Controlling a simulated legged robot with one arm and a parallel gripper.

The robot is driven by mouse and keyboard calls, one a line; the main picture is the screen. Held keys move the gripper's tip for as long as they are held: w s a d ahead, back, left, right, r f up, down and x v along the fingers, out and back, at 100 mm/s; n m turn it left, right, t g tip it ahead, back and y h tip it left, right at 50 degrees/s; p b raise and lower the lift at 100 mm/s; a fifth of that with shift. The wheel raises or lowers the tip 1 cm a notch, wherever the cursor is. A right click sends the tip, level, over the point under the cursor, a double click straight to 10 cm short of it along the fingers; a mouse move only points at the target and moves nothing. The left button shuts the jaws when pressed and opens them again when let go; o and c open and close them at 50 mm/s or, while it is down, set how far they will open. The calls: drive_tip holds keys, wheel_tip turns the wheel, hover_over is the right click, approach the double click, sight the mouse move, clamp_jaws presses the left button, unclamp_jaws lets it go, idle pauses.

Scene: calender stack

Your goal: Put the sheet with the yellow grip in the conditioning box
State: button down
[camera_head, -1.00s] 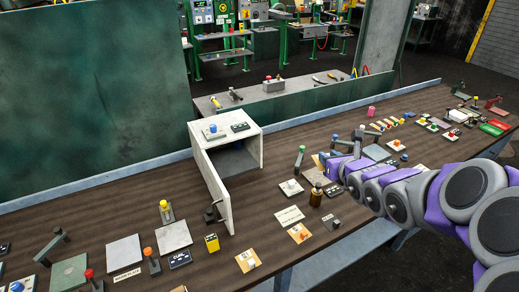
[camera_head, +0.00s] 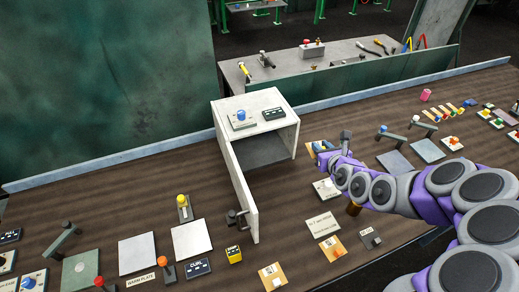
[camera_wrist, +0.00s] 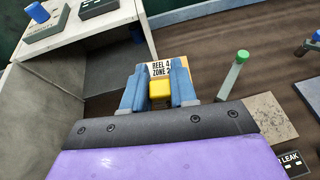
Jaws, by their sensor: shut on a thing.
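My gripper (camera_wrist: 160,92) is shut on the yellow grip (camera_wrist: 160,89) of a sheet. The sheet, labelled REEL 4 ZONE 2 (camera_wrist: 160,68), shows just beyond the blue fingers in the wrist view. In the head view my gripper (camera_head: 330,153) is just right of the conditioning box, with a small orange-tan part of the sheet (camera_head: 321,146) visible. The white conditioning box (camera_head: 284,104) stands with its door (camera_head: 240,190) swung open toward the front and its dark inside showing. In the wrist view the box (camera_wrist: 100,22) is at the left. The sheet is outside it.
A green-topped lever (camera_wrist: 235,72) stands close to the right of my gripper. A blue-knobbed panel (camera_head: 241,120) sits on the box roof. Several plates and labels cover the bench front.

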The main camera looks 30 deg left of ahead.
drive_tip(key=shift+n+g+y, duration=0.6)
drive_tip(key=shift+n, duration=0.2)
drive_tip(key=s+a+f, duration=0.2)
drive_tip(key=a+f, duration=0.1)
drive_tip(key=f, duration=0.1)
drive_tip(key=s+a+f, duration=0.3)
drive_tip(key=a+f, duration=0.1)
drive_tip(key=s+a+f, duration=0.3)
drive_tip(key=a+f, duration=0.1)
drive_tip(key=f, duration=0.1)
drive_tip(key=shift+s+a+p, duration=0.25)
drive_tip(key=shift+p, duration=0.05)
drive_tip(key=b, duration=0.6)
hover_over(267, 156)
drive_tip(key=s+d, duration=0.3)
drive_tip(key=s, duration=0.1)
drive_tip(key=shift+d+f, duration=0.1)
drive_tip(key=shift+f, duration=0.6)
drive_tip(key=shift+w+a+b, duration=0.65)
drive_tip(key=shift+w, duration=0.3)
drive_tip(key=shift+w+a+f, duration=0.2)
drive_tip(key=shift+w+a, duration=0.55)
drive_tip(key=shift+w, duration=0.15)
drive_tip(key=shift+w+a+r+b, duration=0.15)
drive_tip(key=shift+w+a+b, duration=0.1)
drive_tip(key=shift+b, duration=0.1)
